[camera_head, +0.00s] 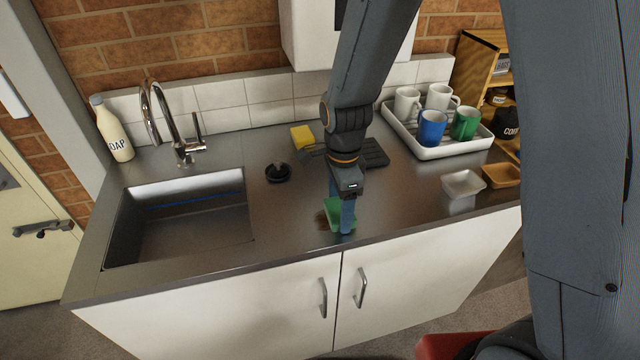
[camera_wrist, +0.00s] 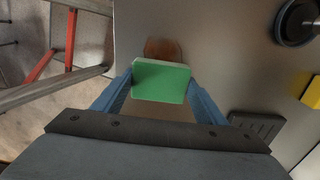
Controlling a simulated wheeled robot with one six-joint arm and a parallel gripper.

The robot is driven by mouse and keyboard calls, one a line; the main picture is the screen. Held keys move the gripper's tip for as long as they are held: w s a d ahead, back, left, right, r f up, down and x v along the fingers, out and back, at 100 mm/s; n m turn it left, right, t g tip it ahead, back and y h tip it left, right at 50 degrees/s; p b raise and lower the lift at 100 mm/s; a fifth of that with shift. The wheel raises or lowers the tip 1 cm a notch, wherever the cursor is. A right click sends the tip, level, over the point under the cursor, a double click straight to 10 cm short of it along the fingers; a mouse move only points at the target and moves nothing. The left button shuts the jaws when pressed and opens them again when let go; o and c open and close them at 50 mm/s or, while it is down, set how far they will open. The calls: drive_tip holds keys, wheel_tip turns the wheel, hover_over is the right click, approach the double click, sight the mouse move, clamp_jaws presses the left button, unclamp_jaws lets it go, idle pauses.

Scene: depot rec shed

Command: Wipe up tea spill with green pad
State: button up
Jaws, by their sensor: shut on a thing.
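The green pad (camera_wrist: 161,81) is held between the two blue fingers of my gripper (camera_wrist: 160,90), which is shut on it. In the head view the pad (camera_head: 334,213) is low at the metal counter, near its front edge, partly hidden by my gripper (camera_head: 347,218). The brown tea spill (camera_wrist: 163,48) shows just beyond the pad in the wrist view. In the head view the spill (camera_head: 321,220) lies to the left of the pad. I cannot tell whether the pad touches the counter.
The sink (camera_head: 180,220) is to the left, with a tap (camera_head: 165,125) and soap bottle (camera_head: 112,130) behind. A black plug (camera_head: 278,173), yellow sponge (camera_head: 303,137) and dark ribbed mat (camera_head: 374,153) lie behind. A white tray (camera_head: 425,152) of mugs and two small dishes (camera_head: 463,184) are at right.

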sight(322, 221)
drive_tip(key=shift+w+d, duration=0.15)
drive_tip(key=shift+d, duration=0.45)
drive_tip(key=shift+w+d, duration=0.15)
drive_tip(key=shift+d, duration=0.45)
drive_tip(key=shift+w+d+f+b, duration=0.1)
drive_tip(key=shift+w+b, duration=0.05)
drive_tip(key=shift+b, duration=0.45)
drive_tip(key=shift+a+r, duration=0.2)
drive_tip(key=shift+a, duration=0.1)
drive_tip(key=shift+s+a+f+p, duration=0.15)
drive_tip(key=shift+s+a+p, duration=0.3)
drive_tip(key=shift+a, duration=0.4)
drive_tip(key=shift+s+a, duration=0.2)
drive_tip(key=shift+a, duration=0.5)
drive_tip(key=shift+s+a, duration=0.15)
drive_tip(key=shift+a, duration=0.55)
drive_tip(key=shift+s+a+p, duration=0.2)
drive_tip(key=shift+a+p, duration=0.2)
drive_tip(key=shift+a, duration=0.35)
drive_tip(key=shift+s+a+r, duration=0.2)
drive_tip(key=shift+a+r, duration=0.05)
drive_tip(key=shift+a, duration=0.4)
wheel_tip(322, 221, up, 8)
drive_tip(key=p, duration=0.6)
drive_tip(key=shift+f, duration=0.15)
